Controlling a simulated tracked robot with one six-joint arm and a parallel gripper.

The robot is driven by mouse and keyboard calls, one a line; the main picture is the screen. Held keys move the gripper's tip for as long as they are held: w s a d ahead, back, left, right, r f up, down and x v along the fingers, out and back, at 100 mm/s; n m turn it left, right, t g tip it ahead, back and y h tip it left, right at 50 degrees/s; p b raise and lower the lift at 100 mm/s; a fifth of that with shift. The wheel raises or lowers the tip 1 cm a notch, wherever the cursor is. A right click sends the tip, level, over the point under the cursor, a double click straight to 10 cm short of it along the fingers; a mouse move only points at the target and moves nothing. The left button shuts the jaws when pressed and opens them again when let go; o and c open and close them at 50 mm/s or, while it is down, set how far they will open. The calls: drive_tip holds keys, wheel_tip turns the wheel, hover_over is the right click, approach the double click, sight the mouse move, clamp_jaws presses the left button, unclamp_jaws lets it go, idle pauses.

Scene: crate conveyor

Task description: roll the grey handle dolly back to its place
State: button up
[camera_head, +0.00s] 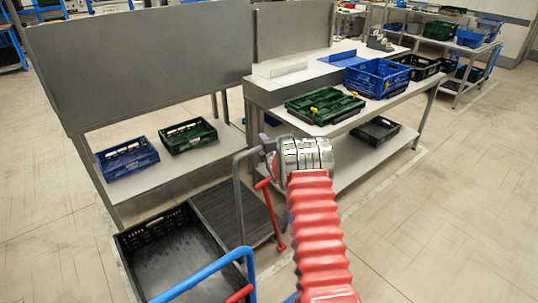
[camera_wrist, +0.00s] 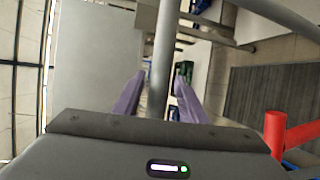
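The grey handle dolly has a dark ribbed deck (camera_head: 232,212) and a bent grey tube handle (camera_head: 238,190) standing up from it, in front of the workbench. In the wrist view the ribbed deck (camera_wrist: 262,92) lies at the right. My gripper (camera_head: 268,148) is at the top of the handle. In the wrist view my gripper (camera_wrist: 160,76) is open, its two purple fingers apart. The grey tube (camera_wrist: 164,60) runs between them in the picture, with a visible gap at the left finger. My wrist hides part of the handle in the head view.
A black crate (camera_head: 128,243) lies left of the deck, and a blue handle (camera_head: 205,272) rises in front of it. A red bar (camera_head: 270,212) stands right of the deck. The workbench (camera_head: 255,92) holds crates. Open floor (camera_head: 460,190) lies to the right.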

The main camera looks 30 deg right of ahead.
drive_tip(key=v, duration=1.2)
drive_tip(key=shift+s, duration=0.2)
drive_tip(key=shift+a, duration=0.1)
idle(0.6)
